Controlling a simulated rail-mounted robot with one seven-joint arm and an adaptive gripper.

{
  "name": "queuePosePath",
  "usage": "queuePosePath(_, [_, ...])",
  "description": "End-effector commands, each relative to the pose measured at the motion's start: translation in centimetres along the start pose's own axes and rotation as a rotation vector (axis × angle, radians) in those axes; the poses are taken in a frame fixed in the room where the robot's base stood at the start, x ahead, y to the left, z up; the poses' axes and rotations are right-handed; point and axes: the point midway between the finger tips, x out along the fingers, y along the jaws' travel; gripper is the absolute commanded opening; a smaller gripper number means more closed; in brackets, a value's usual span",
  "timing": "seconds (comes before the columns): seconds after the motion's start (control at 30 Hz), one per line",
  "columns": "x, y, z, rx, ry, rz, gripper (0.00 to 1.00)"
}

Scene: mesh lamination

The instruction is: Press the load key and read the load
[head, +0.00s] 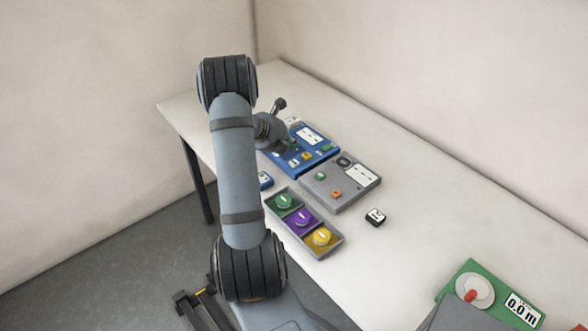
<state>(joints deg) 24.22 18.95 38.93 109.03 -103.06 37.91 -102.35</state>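A blue panel (322,152) with a white label and several small coloured keys lies on the table behind my arm. A grey panel (352,192) beside it has a dark round part, a white label, a green key (320,177) and an orange key (336,194). I cannot tell which key is the load key; the lettering is too small. My gripper (287,146) is low over the left part of the blue panel. My wrist partly covers it, so its fingers are unclear, and I cannot tell whether it touches a key.
A grey tray (325,254) holds green, purple and yellow round pieces in separate compartments. A small black-and-white block (375,217) lies right of it. A green board (478,268) with a red knob and a display (522,309) reading "0.0 m" is at the front right. The right table area is mostly clear.

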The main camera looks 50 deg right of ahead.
Motion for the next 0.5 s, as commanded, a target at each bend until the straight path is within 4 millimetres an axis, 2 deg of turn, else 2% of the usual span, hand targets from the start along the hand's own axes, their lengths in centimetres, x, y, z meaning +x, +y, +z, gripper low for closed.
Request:
queuePosePath(0.03, [1.1,0.8,-0.8,0.000,0.000,0.000,0.00])
queuePosePath(0.2, [2.3,1.7,-1.7,-0.001,0.000,0.000,0.00])
queuePosePath(0.5, [2.7,2.0,-2.0,-0.001,0.000,0.000,0.00])
